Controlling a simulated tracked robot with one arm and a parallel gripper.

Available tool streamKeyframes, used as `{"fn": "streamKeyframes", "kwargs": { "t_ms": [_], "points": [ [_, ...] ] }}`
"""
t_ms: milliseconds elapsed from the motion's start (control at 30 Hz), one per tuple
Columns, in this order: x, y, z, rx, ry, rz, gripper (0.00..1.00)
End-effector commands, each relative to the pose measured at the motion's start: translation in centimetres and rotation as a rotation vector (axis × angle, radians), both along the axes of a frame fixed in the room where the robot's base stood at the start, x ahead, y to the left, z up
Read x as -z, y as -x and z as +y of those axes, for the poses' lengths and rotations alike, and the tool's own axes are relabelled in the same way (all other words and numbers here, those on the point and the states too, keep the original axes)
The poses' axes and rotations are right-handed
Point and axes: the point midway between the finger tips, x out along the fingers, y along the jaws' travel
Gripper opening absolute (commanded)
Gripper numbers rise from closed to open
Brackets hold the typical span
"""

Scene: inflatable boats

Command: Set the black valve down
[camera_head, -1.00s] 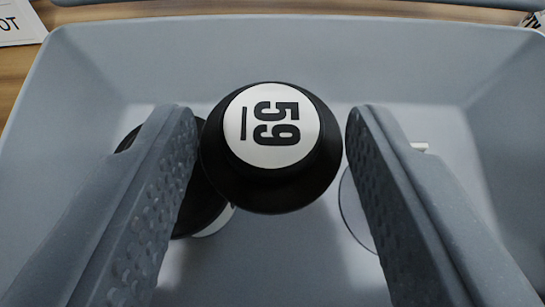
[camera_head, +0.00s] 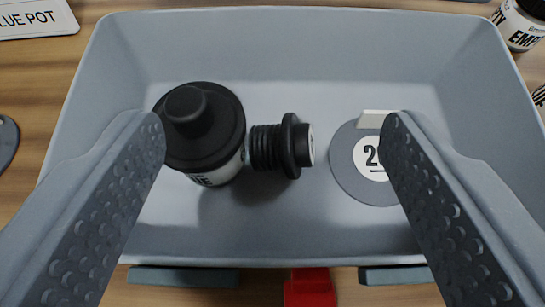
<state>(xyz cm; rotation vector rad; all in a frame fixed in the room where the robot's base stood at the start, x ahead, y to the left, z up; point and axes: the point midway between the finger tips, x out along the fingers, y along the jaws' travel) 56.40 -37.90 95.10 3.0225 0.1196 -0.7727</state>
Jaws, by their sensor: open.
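The black valve (camera_head: 280,146) lies on its side on the floor of the grey bin (camera_head: 290,246). Its ribbed stem points left and its white-labelled cap faces right. The stem end is close to a black-capped white bottle (camera_head: 206,135); I cannot tell whether they touch. My gripper (camera_head: 272,122) is open and empty above the bin, with its fingers wide apart on either side of the valve. The right finger hides part of a grey disc marked 2 (camera_head: 347,172).
A "LUE POT" label card (camera_head: 35,18) lies on the wooden table at the top left. A white labelled pot (camera_head: 522,22) stands at the top right. A red piece (camera_head: 310,288) is in front of the bin. The bin walls surround the valve.

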Motion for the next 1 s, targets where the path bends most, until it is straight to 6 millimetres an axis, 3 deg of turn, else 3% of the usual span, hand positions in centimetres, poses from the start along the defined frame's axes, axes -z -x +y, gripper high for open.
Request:
{"fn": "streamKeyframes", "kwargs": {
  "t_ms": [200, 500, 833, 933, 1000],
  "points": [
    [-2.2, 3.8, -0.4, 0.003, 0.004, -0.002, 0.67],
    [-3.2, 6.0, -0.5, 0.000, -0.001, 0.000, 0.67],
    [-4.0, 5.6, 0.1, -0.005, 0.003, 0.004, 0.67],
    [-6.6, 4.3, 2.3, -0.020, 0.016, 0.012, 0.67],
    [-9.6, 3.0, 4.9, -0.030, 0.026, 0.019, 0.67]
  ]
}}
